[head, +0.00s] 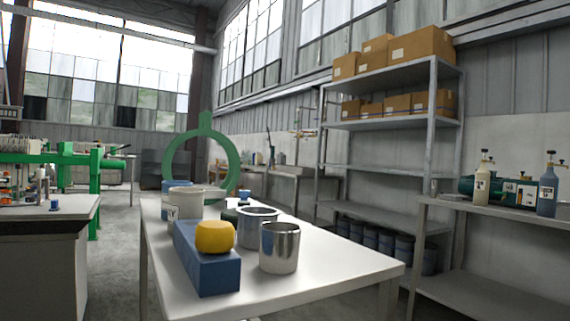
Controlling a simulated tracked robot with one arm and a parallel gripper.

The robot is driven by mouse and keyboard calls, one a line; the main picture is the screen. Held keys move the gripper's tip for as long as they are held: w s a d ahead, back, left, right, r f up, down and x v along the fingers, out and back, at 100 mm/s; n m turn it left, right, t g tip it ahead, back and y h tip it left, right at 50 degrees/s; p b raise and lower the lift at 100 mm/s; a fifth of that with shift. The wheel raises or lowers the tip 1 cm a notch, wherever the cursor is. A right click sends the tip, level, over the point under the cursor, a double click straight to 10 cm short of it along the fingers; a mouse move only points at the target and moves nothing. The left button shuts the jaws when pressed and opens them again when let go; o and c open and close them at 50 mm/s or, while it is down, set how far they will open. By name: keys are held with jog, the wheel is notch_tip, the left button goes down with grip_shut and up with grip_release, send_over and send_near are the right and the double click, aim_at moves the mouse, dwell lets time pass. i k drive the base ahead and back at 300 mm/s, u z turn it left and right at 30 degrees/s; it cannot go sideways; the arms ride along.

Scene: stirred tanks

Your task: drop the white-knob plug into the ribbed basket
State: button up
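My gripper is not in view. I cannot make out a plug with a white knob. On the white table (335,268) a rounded yellow knob (215,237) sits on top of a long blue block (212,275). I cannot tell which vessel is the ribbed basket.
A large green ring (233,165) stands upright at the table's back. A shelf rack (388,172) with cardboard boxes (420,48) is behind. A side bench (500,222) with bottles is right, another bench (45,212) left. The table's front right is clear.

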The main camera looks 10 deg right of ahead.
aim_at(251, 218)
jog(key=z, duration=0.7)
jog(key=i, duration=1.25)
jog(key=u, duration=0.8)
